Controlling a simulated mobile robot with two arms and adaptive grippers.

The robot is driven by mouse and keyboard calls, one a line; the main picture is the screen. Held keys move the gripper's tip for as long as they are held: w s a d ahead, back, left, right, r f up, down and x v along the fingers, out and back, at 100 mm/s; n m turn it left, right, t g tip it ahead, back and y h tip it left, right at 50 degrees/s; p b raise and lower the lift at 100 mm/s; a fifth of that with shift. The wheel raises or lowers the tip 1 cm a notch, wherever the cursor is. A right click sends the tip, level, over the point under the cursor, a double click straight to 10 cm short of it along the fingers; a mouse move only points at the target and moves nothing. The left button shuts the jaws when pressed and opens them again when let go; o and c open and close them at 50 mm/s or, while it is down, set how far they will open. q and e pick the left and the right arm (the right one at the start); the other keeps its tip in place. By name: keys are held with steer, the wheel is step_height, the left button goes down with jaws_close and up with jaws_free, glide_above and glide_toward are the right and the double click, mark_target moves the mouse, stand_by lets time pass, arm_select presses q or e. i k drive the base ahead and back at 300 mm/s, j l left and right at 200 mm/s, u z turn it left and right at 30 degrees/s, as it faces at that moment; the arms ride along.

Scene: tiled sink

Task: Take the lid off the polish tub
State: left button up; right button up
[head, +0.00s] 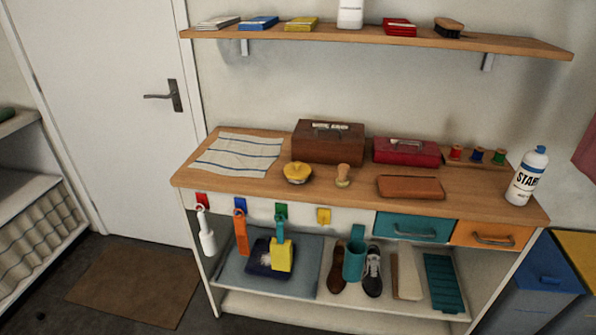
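The polish tub is probably the small round tub with a yellow lid (298,171) on the wooden counter, near its front edge. The lid sits on top of the tub, and a paler band shows below it. Neither of my grippers is in view, and nothing touches the tub.
A striped cloth (240,155) lies left of the tub. A brown box (328,150) stands behind it, and a wooden-handled brush (343,175) stands to its right. A red box (406,152), brown leather case (411,187) and starch bottle (526,178) are farther right.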

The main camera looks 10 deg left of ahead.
mark_target(297, 170)
steer(key=j+z, duration=0.15)
steer(key=z, duration=0.3)
steer(key=i+j+z, duration=0.1)
steer(key=j+z, duration=0.15)
steer(key=z, duration=0.15)
steer(key=j+z, duration=0.2)
steer(key=z, duration=0.25)
steer(key=j+z, duration=0.2)
steer(key=z, duration=0.2)
